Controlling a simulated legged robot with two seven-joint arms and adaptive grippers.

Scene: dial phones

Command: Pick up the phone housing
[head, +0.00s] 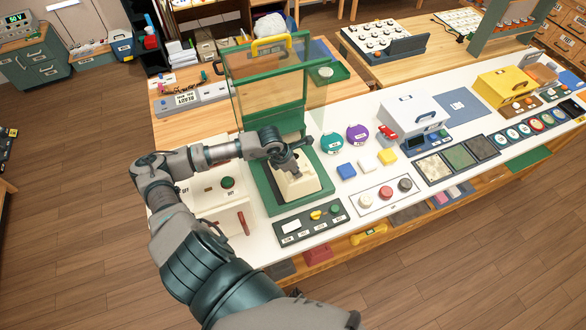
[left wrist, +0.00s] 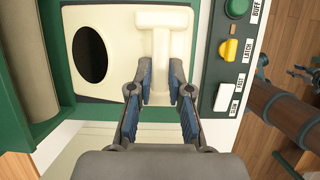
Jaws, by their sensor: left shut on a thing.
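The phone housing (left wrist: 122,20) is a cream shell with a dark oval opening and a raised T-shaped part (left wrist: 161,55). It sits inside the green-framed station (head: 276,209) on the white counter, and in the head view the cream housing (head: 297,188) is partly covered by my gripper. My left gripper (left wrist: 160,92) reaches in over the housing. Its two blue-padded fingers are on either side of the stem of the T-shaped part, shut on it. In the head view my left gripper (head: 292,166) points down at the housing. My right gripper is not in view.
The station's green-framed clear cover (head: 268,85) with a yellow handle stands raised behind. A control panel (head: 312,222) with buttons lies in front. A white box (head: 217,197) with a green button is at left. Teal (head: 332,142) and purple (head: 357,135) discs lie to the right.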

